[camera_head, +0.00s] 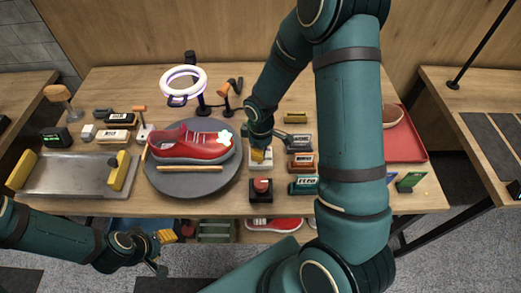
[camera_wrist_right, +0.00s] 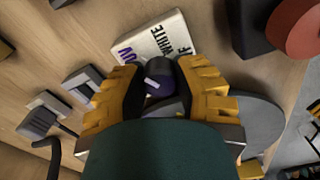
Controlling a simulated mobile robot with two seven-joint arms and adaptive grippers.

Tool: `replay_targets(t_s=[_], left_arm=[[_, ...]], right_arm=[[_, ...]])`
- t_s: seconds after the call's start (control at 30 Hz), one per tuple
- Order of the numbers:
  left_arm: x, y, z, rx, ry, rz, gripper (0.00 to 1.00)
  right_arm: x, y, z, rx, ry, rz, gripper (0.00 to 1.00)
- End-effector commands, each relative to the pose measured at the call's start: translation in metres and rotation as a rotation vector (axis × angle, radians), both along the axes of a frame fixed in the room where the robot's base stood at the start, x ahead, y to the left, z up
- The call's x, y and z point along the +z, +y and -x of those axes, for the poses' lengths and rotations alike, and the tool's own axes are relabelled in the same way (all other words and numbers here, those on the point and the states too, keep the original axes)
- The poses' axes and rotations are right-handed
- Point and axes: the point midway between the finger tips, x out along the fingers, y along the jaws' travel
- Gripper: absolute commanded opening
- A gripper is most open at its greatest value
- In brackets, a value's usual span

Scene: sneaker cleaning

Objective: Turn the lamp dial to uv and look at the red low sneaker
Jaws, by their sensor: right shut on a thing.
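The white dial panel (camera_wrist_right: 150,40) reads UV, WHITE and a partly hidden third label; the dial's pale mark leans toward UV. My left gripper (camera_head: 163,251) is open and empty before the table's front edge.
A red-topped button box (camera_head: 261,188) stands just in front of the dial panel. Several small labelled boxes (camera_head: 302,162) lie to its right. A metal tray (camera_head: 75,174) is at left, and a red tray (camera_head: 408,142) at right. A wooden stick (camera_head: 190,169) lies on the turntable.

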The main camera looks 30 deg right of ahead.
Motion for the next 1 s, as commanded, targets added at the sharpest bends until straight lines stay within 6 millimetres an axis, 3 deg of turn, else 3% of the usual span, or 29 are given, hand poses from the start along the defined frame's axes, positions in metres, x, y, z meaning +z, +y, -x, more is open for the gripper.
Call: replay_targets(t_s=[0.63, 0.67, 0.73, 1.0], left_arm=[[-0.0002, 0.0, 0.0001, 0.0, 0.0, 0.0, 0.47], [-0.0002, 0.0, 0.0001, 0.0, 0.0, 0.0, 0.47], [-0.0002, 0.0, 0.0001, 0.0, 0.0, 0.0, 0.47], [-0.0002, -0.0001, 0.0, 0.0, 0.0, 0.0, 0.47]], right_arm=[[-0.0011, 0.0002, 0.0015, 0.049, 0.004, 0.0, 0.0], [-0.0011, 0.0002, 0.0015, 0.049, 0.004, 0.0, 0.39], [-0.001, 0.0001, 0.0013, 0.048, 0.004, 0.0, 0.63], [-0.0004, 0.0, 0.0005, 0.048, 0.001, 0.0, 0.64]])
